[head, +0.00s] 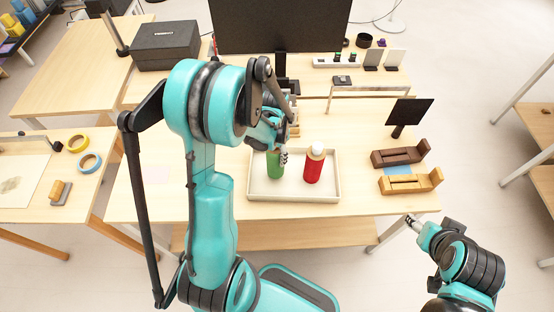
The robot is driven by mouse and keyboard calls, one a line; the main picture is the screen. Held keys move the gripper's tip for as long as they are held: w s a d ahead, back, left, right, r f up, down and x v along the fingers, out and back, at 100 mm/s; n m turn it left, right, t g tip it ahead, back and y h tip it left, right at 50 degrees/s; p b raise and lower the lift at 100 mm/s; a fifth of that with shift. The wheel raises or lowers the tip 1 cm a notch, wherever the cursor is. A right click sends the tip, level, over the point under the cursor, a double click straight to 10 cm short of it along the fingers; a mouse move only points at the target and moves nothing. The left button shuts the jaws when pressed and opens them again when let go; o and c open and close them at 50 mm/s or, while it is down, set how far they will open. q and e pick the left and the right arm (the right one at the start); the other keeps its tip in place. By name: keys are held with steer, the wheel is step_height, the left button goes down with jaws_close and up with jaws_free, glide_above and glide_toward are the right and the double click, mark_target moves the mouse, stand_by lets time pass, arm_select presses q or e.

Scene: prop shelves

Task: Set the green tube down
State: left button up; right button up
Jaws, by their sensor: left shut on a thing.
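A green tube (274,165) stands upright in a shallow cream tray (325,194) on the middle table. My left gripper (281,153) is shut on the upper part of the green tube, and my arm hides some of it. I cannot tell whether the tube's base touches the tray floor. A red bottle with a white cap (313,165) stands in the same tray, to the right of the tube. My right gripper (411,219) is off the table's front right edge, apart from everything; its fingers are too small to read.
Brown (400,153) and yellow (411,181) wooden holders lie right of the tray. A small black screen (408,111) stands behind them. A large monitor (280,25) and a black box (167,45) are at the back. Tape rolls (89,162) lie on the left table.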

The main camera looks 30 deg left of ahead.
arm_select(q)
step_height(320, 180, down, 3)
steer(key=shift+r, duration=0.15)
steer(key=shift+b, duration=0.35)
steer(key=o, duration=1.4)
steer(key=shift+f, duration=0.2)
steer(key=shift+r, duration=0.1)
